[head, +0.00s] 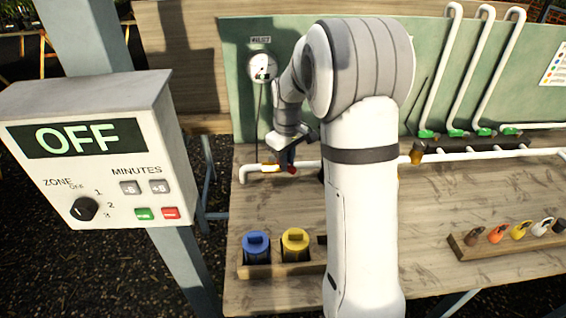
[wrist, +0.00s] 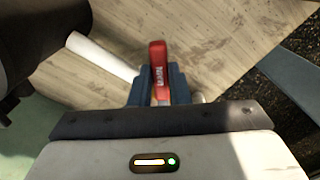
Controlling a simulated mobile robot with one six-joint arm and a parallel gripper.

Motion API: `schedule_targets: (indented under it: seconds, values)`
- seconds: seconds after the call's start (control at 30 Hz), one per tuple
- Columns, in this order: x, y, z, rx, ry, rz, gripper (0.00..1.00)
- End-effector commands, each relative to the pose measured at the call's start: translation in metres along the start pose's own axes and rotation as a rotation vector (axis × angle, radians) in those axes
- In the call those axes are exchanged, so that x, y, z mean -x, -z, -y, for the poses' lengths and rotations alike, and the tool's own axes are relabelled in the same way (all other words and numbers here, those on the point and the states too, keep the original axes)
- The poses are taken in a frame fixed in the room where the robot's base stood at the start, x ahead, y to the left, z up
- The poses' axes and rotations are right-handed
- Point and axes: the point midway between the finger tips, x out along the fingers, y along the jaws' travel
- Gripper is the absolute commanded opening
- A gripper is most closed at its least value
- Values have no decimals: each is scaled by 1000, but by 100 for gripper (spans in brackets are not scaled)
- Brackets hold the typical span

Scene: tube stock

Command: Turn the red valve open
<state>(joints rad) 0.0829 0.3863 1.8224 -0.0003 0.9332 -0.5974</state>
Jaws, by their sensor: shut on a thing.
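The red valve handle (wrist: 158,66) stands between the two dark blue fingers of my gripper (wrist: 158,88) in the wrist view. My gripper is shut on it. In the head view my gripper (head: 287,158) is at the left end of the white pipe (head: 325,166), low in front of the green panel. A small red bit of the valve (head: 291,169) shows just under the fingers, and an orange-yellow part sits to its left. The valve body is mostly hidden by my fingers, so I cannot tell how far the handle is turned.
A gauge (head: 262,67) hangs on the green panel (head: 240,110). A control box (head: 95,150) reading OFF stands at left. Blue-lidded (head: 256,246) and yellow-lidded (head: 295,243) containers stand on the wooden bench (head: 430,235). A rack (head: 470,246) of several coloured tags is at right.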

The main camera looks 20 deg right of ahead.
Motion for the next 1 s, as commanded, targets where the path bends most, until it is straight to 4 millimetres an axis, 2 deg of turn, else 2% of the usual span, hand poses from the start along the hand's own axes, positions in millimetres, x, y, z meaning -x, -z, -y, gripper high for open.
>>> schedule_targets:
  seconds: [0.6,1.0]
  values:
    - [1,11,-35,572,-1,-2,0]
    - [1,20,-46,813,-1,-1,0]
